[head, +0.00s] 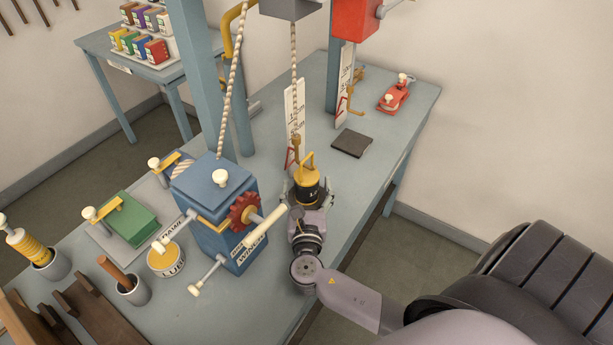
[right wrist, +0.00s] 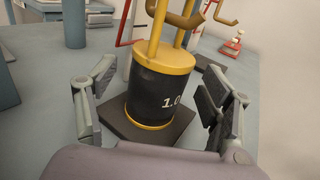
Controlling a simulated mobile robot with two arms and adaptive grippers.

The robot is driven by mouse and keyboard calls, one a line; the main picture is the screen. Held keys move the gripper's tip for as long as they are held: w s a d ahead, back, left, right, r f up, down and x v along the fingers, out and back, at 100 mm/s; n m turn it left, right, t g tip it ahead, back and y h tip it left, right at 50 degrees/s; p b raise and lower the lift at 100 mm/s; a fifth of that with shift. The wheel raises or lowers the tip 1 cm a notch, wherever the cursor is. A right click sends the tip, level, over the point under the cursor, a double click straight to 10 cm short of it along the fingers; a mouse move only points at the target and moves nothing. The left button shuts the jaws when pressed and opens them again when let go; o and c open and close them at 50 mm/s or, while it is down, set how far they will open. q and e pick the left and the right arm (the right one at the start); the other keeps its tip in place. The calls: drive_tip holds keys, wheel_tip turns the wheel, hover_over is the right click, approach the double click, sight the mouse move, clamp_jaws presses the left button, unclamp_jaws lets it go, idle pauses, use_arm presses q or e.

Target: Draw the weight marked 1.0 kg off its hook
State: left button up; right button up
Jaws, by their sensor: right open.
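The 1.0 kg weight (head: 307,186) is a black cylinder with yellow bands and a yellow handle. In the right wrist view the weight (right wrist: 160,88) shows part of its "1.0" mark, and a brown hook (right wrist: 186,14) passes at its handle. In the head view the hook (head: 295,142) hangs from a rope. My right gripper (head: 309,190) is open, with one finger on each side of the weight. In the right wrist view the right gripper (right wrist: 158,112) shows gaps between both fingers and the weight. Whether the weight touches the dark pad beneath is unclear. My left gripper is not in view.
A blue winch box (head: 215,215) with a crank stands left of the weight. A white scale board (head: 295,115) stands behind it. A dark square pad (head: 351,143) and a red clamp-like device (head: 394,96) lie farther back. The bench's right edge is clear.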

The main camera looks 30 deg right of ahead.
sight(307, 178)
drive_tip(key=shift+x, duration=1.15)
drive_tip(key=shift+w+d, duration=0.15)
drive_tip(key=shift+w, duration=0.05)
drive_tip(key=c, duration=0.9)
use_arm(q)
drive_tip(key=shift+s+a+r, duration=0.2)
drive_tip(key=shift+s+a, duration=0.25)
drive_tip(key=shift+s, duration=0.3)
use_arm(e)
clamp_jaws()
drive_tip(key=shift+w+r, duration=0.1)
drive_tip(key=shift+r, duration=0.05)
use_arm(q)
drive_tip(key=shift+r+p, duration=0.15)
drive_tip(key=shift+p, duration=0.15)
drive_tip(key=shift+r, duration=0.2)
use_arm(e)
drive_tip(key=shift+r, duration=0.15)
